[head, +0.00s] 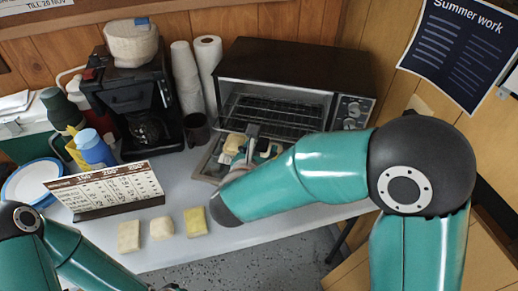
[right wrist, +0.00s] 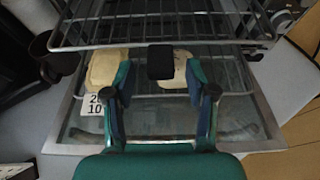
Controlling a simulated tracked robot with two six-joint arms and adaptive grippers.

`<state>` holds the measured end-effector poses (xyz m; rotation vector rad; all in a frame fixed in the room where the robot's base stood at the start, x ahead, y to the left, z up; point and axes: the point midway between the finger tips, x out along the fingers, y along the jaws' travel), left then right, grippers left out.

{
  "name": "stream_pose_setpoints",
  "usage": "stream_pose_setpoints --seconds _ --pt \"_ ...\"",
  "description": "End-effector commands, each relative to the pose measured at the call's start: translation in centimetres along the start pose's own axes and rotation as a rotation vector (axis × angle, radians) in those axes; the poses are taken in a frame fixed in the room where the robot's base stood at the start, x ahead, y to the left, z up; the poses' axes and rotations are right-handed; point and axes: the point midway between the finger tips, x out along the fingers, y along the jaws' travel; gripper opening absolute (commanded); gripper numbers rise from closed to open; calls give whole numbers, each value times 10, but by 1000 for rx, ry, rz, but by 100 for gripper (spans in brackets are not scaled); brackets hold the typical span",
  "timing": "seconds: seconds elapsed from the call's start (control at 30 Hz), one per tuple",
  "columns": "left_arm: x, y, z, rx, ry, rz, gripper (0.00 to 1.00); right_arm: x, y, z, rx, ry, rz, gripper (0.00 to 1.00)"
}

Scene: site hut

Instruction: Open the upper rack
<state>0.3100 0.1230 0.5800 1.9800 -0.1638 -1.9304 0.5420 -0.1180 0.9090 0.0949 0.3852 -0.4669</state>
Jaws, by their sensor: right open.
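The toaster oven (head: 290,62) stands open at the back, its glass door (head: 205,168) folded down in front. Its wire upper rack (head: 275,112) also shows at the top of the right wrist view (right wrist: 215,38). A black block (right wrist: 160,62) is at the rack's front edge. My right gripper (right wrist: 160,92) is open in front of the oven, its fingers either side of the black block's line; contact cannot be told. In the head view the right gripper (head: 256,150) is partly hidden by my arm. Of my left arm, only a sliver near the bottom edge may be its gripper.
Bread pieces (right wrist: 107,68) lie on the lower rack (right wrist: 238,75) below the upper one.

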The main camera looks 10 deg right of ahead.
Motion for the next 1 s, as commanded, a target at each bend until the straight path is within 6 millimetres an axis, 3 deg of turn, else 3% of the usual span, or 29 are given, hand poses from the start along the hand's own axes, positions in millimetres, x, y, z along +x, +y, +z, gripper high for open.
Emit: stream_pose_setpoints --seconds 0.53,0.7,1.0 --pt "0 0 0 0 0 0 82 -97 2 0 -1 -1 6 56" --pt "0 0 0 0 0 0 82 -111 1 -1 -2 0 4 56" --pt "1 0 0 0 -1 0 82 -113 1 -1 -1 1 2 56"
